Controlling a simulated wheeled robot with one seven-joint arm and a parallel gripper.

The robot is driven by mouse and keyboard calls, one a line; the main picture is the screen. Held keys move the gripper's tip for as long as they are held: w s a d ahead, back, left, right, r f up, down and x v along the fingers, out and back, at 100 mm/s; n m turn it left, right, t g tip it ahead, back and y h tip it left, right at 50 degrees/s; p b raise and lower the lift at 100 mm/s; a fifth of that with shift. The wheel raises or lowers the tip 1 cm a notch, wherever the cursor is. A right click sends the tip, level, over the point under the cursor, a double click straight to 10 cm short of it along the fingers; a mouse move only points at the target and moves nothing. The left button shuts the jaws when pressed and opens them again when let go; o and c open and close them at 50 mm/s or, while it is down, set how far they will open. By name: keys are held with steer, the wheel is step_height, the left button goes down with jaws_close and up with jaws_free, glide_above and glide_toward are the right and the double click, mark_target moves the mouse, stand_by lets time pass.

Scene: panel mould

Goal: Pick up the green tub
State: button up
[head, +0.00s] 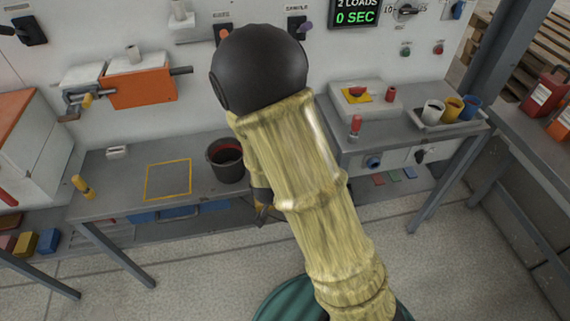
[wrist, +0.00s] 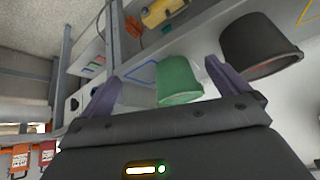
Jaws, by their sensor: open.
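The green tub (wrist: 180,82) shows in the wrist view, tilted in the picture, between and beyond the two fingers of my gripper (wrist: 164,72). The fingers are spread apart with nothing held between them. A gap to the tub seems to remain, but its depth is hard to tell. In the head view the green tub is not visible; my arm covers the middle of the scene, including the bench behind it.
A black tub (head: 226,162) stands right of a yellow outlined square (head: 168,180) on the bench; it also shows beside the green tub in the wrist view (wrist: 258,48). A tray of cups (head: 440,118) sits at right.

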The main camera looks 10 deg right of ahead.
step_height(320, 180, down, 9)
steer(key=w+a+t+h+b, duration=0.1)
steer(key=w+t+h+b, duration=0.1)
steer(key=t+h+b, duration=0.3)
steer(key=t+b, duration=0.3)
steer(key=t, duration=0.2)
steer(key=shift+w+a+r+n+b, duration=0.2)
steer(key=shift+a+n+b, duration=0.1)
steer(key=shift+a+n, duration=0.1)
steer(key=x, duration=1.1)
steer(key=shift+w+d+p, duration=0.1)
steer(key=shift+d+p, duration=0.05)
steer(key=shift+p, duration=0.15)
steer(key=shift+w+d, duration=0.2)
steer(key=shift+w, duration=0.25)
steer(key=shift+f+x, duration=0.1)
steer(key=shift+x, duration=1.2)
steer(key=shift+f+x, duration=0.15)
steer(key=shift+x, duration=1.15)
